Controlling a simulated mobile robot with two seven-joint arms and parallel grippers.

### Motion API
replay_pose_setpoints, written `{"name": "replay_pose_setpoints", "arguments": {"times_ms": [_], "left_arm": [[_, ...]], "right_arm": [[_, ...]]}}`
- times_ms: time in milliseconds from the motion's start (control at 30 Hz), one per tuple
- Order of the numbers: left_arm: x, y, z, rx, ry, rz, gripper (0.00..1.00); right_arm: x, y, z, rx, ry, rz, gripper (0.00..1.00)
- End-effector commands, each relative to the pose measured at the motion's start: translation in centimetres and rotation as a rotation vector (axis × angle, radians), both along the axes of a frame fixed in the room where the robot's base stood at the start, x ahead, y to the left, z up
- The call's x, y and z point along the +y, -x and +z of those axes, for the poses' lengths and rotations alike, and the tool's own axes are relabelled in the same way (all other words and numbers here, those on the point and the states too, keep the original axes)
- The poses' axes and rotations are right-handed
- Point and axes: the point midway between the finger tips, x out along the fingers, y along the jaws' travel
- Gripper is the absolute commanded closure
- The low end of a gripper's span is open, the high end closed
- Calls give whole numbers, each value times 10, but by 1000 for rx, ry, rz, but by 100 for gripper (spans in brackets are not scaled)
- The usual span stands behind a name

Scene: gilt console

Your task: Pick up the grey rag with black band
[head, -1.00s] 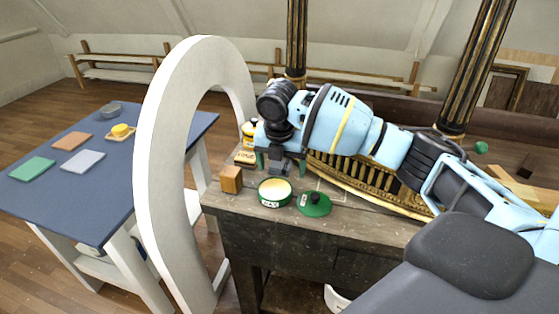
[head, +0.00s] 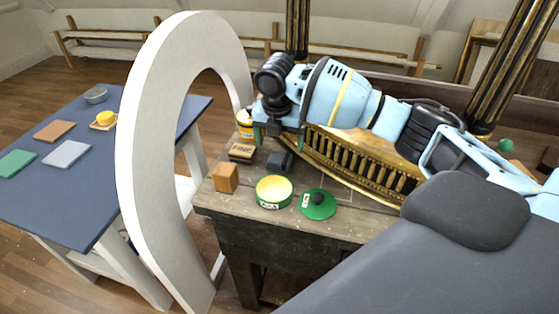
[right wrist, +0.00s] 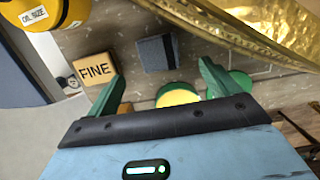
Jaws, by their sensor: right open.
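The grey rag with black band (head: 279,162) is a small dark folded pad on the wooden bench, below my right gripper in the head view. In the right wrist view the rag (right wrist: 155,53) lies beyond the fingertips, roughly between their lines, with a darker band along its right part. My right gripper (head: 279,133) is open and empty, with its green fingers apart above the bench. The same gripper (right wrist: 162,74) shows its two fingers in the right wrist view, and nothing is between them. My left gripper is not in view.
Around the rag stand a FINE block (head: 242,151), a brown block (head: 226,177), an open yellow tin (head: 274,191), its green lid (head: 318,204) and a yellow jar (head: 244,123). A gilt carved piece (head: 350,160) lies close on the right. A white arch (head: 140,150) stands left.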

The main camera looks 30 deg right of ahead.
Motion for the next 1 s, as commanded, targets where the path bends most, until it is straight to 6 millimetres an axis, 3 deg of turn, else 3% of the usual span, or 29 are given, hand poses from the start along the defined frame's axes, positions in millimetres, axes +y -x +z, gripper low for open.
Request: {"name": "replay_pose_setpoints", "arguments": {"times_ms": [267, 600, 900, 1000], "left_arm": [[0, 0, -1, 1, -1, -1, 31], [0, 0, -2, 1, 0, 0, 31], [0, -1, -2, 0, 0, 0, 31], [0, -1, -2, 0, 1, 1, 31]], "right_arm": [[-2, -2, -13, 1, 1, 0, 13], [-6, -7, -55, 1, 1, 0, 13], [-6, -8, -59, -1, 1, 0, 13], [-6, -8, -59, -1, 1, 0, 24]]}}
